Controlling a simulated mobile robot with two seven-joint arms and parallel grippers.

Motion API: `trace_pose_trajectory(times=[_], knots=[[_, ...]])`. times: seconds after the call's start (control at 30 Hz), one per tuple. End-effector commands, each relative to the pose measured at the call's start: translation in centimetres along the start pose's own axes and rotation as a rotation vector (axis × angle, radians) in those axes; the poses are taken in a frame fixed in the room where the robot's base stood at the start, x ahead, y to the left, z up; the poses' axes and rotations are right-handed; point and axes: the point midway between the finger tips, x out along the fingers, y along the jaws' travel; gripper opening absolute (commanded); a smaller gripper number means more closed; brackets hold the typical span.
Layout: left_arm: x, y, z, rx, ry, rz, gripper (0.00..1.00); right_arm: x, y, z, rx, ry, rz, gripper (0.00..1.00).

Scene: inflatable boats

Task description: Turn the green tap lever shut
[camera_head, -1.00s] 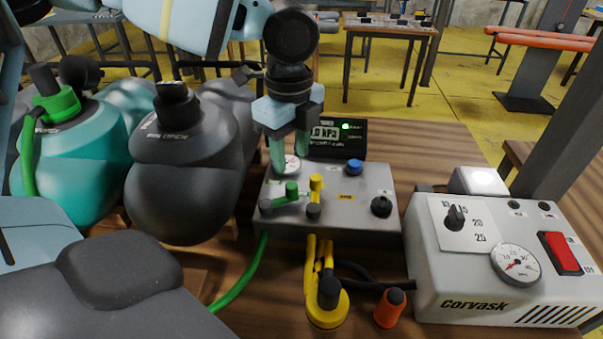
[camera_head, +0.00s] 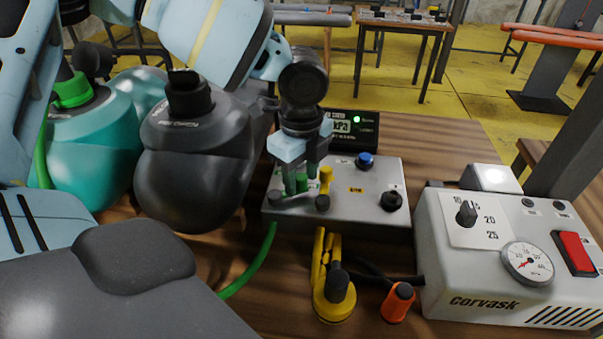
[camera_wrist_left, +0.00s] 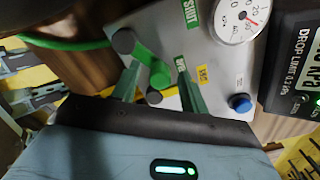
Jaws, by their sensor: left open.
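The green tap lever (camera_wrist_left: 155,68) is on top of the grey metal tap box (camera_head: 355,188). It points left in the head view and ends in a dark grey knob (camera_wrist_left: 123,40). My left gripper (camera_head: 300,186) is open and points down over the lever's hub, its fingers on either side of the green part. The wrist view also shows the green part between the two fingers. I cannot tell whether either finger touches it. A green SHUT label (camera_wrist_left: 192,13) is on the box. The fingers partly hide the lever in the head view.
A yellow tap lever (camera_head: 326,180) stands close to the right of my fingers. A blue knob (camera_head: 366,160) and a black knob (camera_head: 391,201) are farther right on the box. A white pump unit (camera_head: 510,265) is at right, and a dark grey boat tube (camera_head: 195,160) at left.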

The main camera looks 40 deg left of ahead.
Motion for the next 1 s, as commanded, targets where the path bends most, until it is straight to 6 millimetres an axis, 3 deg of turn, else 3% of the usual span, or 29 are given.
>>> trace_pose_trajectory(times=[0.07,0.4,0.73,1.0], knots=[[0.0,0.0,0.0,0.000,0.000,0.000,0.41,0.0,0.0,0.0,0.000,-0.001,0.000,0.36],[0.0,0.0,0.0,0.000,0.000,0.000,0.00,0.1,0.0,0.4,-0.001,-0.009,0.000,0.36],[-0.1,-0.1,0.3,-0.054,0.000,0.000,0.00,0.0,0.1,0.4,-0.002,-0.009,0.000,0.36],[-0.1,-0.4,1.2,-0.235,0.001,0.001,0.00,-0.3,0.0,0.2,-0.003,-0.007,0.000,0.36]])
